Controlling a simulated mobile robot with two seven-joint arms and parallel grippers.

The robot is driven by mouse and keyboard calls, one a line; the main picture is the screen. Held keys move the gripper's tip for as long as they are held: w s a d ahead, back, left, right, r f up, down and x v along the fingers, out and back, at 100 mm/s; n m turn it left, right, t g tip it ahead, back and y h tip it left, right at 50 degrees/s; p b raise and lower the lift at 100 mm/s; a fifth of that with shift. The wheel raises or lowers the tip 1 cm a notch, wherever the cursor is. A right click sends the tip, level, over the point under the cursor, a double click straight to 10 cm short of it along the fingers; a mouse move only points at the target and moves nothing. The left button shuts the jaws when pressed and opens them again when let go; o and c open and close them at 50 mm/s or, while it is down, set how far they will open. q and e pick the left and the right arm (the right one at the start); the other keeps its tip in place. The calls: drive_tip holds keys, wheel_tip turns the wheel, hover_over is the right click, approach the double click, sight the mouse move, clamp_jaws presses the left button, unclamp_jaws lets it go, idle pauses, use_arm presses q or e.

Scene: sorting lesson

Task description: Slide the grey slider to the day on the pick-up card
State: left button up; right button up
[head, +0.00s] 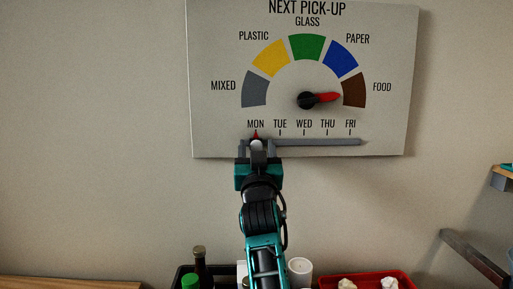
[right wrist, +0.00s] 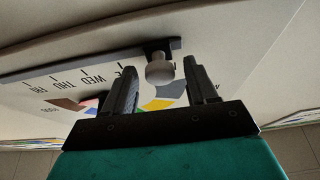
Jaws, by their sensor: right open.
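The white wall board (head: 215,120), headed NEXT PICK-UP, has a grey slider track (head: 320,142) under the day marks MON to FRI. The grey slider knob (head: 257,145) stands at the left end, with its red pointer (head: 256,134) at MON. My right gripper (head: 257,149) is in front of the knob and partly hides it. In the right wrist view the gripper (right wrist: 160,75) is open, with the grey knob (right wrist: 160,68) between its fingers, apparently apart from both. I see no separate pick-up card. My left gripper is not in view.
The board's dial has a black knob with a red pointer (head: 325,98) towards FOOD. Below stand a dark crate with bottles (head: 199,265), a white container (head: 300,270) and a red tray (head: 398,276) with crumpled pieces. A grey bar (head: 474,257) is at the right.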

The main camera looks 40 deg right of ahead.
drive_tip(key=shift+a, duration=0.1)
drive_tip(key=shift+c, duration=0.3)
clamp_jaws()
